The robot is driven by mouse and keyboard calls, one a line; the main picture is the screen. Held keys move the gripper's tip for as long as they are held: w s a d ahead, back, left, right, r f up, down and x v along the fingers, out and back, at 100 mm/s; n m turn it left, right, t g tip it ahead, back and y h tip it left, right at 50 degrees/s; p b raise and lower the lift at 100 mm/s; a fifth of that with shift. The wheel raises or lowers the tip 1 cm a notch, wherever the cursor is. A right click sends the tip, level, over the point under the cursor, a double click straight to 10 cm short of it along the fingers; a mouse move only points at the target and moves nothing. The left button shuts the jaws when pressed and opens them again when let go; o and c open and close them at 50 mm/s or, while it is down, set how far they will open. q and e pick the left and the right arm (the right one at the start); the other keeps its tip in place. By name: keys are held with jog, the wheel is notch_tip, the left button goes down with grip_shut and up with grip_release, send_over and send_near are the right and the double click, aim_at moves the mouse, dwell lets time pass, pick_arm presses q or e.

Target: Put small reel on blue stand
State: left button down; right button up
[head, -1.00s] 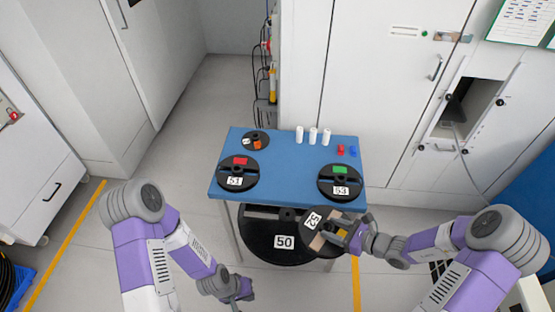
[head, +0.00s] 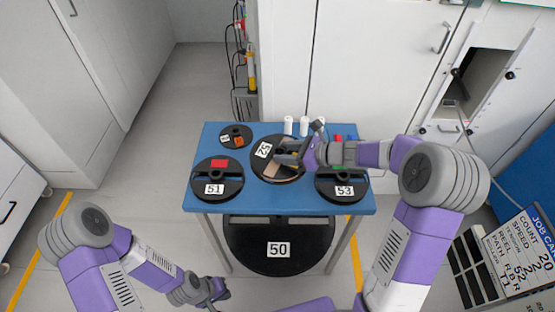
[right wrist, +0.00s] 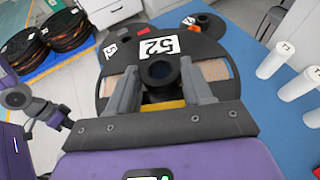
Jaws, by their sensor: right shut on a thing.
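The small black reel labelled 52 (head: 265,162) shows brown windings and also fills the middle of the right wrist view (right wrist: 190,48). My right gripper (head: 289,155) is shut on its central hub, with one finger on each side. The reel is over the middle of the blue stand (head: 258,200), between reels 51 and 53. I cannot tell whether it touches the top. My left gripper (head: 217,291) hangs low at the left front, away from the stand; its jaws are too small to read.
Black reel 51 (head: 204,177) with a red patch and black reel 53 (head: 350,190) flank the held reel. A small black dish (head: 235,131) and white cylinders (head: 304,125) stand behind. Large reel 50 (head: 279,268) is below the stand's front. A job card (head: 530,245) shows at right.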

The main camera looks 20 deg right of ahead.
notch_tip(320, 180, down, 5)
jog(key=shift+s+f+b, duration=0.15)
jog(key=shift+f+b, duration=0.05)
jog(key=shift+b, duration=0.75)
jog(key=shift+f+b, duration=0.75)
jog(key=shift+f, duration=1.25)
jog(key=shift+f, duration=0.2)
jog(key=o, duration=1.3)
jog(key=shift+o, duration=0.2)
jog(key=shift+r, duration=0.2)
jog(key=shift+s+d+r, duration=0.15)
jog(key=shift+d, duration=0.15)
jog(key=p+v, duration=0.3)
jog(key=v, duration=0.8)
jog(key=shift+s, duration=0.25)
